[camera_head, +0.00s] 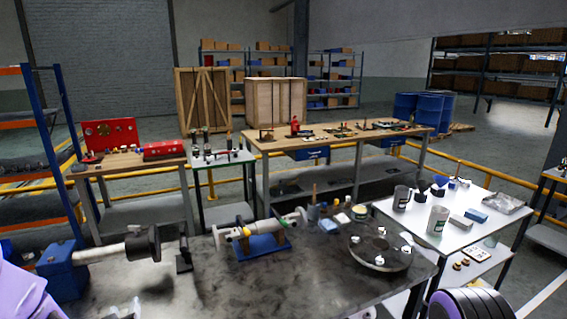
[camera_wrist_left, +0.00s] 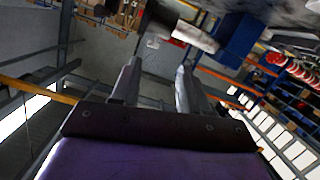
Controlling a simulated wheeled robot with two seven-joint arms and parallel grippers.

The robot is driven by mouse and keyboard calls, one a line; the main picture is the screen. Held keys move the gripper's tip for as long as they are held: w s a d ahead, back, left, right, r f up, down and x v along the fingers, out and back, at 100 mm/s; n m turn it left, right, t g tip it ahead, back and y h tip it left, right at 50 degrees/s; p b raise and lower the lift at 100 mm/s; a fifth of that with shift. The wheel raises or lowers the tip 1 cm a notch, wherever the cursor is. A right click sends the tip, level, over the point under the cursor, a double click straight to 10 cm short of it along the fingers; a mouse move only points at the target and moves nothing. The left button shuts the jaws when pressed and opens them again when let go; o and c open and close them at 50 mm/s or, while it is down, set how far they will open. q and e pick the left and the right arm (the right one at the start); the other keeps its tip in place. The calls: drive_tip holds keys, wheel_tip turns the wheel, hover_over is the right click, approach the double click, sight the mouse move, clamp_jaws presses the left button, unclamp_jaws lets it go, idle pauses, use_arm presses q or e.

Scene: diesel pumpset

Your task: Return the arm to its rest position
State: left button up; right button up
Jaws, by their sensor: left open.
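My left arm shows as a purple link at the lower left edge of the head view. The tips of my left gripper (camera_head: 126,312) just show at the bottom edge, near the front of the dark metal workbench (camera_head: 215,285). In the left wrist view my left gripper (camera_wrist_left: 158,72) is open, with its two grey fingers apart and nothing between them. A blue vise (camera_wrist_left: 236,40) shows beyond the fingers there. A ribbed black and purple part of mine is at the lower right of the head view; my right gripper does not show.
The workbench holds the blue vise (camera_head: 62,270), a pump shaft assembly (camera_head: 255,235) on a blue stand and a round dark disc (camera_head: 380,248). A white table (camera_head: 470,230) with mugs stands right. Wooden benches and a yellow rail (camera_head: 150,172) lie behind.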

use_arm(q)
drive_tip(key=s+d+f+g+h+b, duration=0.1)
drive_tip(key=s+d+f+g+b, duration=0.15)
drive_tip(key=s+f, duration=0.5)
drive_tip(key=s+d+f+g+h+b, duration=0.1)
drive_tip(key=s+d+f+g+b, duration=0.2)
drive_tip(key=f, duration=0.8)
drive_tip(key=s+f+g+b, duration=0.2)
drive_tip(key=s+f, duration=0.6)
drive_tip(key=s, duration=0.2)
drive_tip(key=s+d+f+g+b, duration=0.1)
drive_tip(key=s+f+g, duration=0.2)
drive_tip(key=s+f, duration=0.4)
drive_tip(key=s, duration=0.4)
drive_tip(key=shift+d+f+g+b, duration=0.3)
drive_tip(key=shift+f+g+b, duration=0.05)
drive_tip(key=shift+f, duration=0.05)
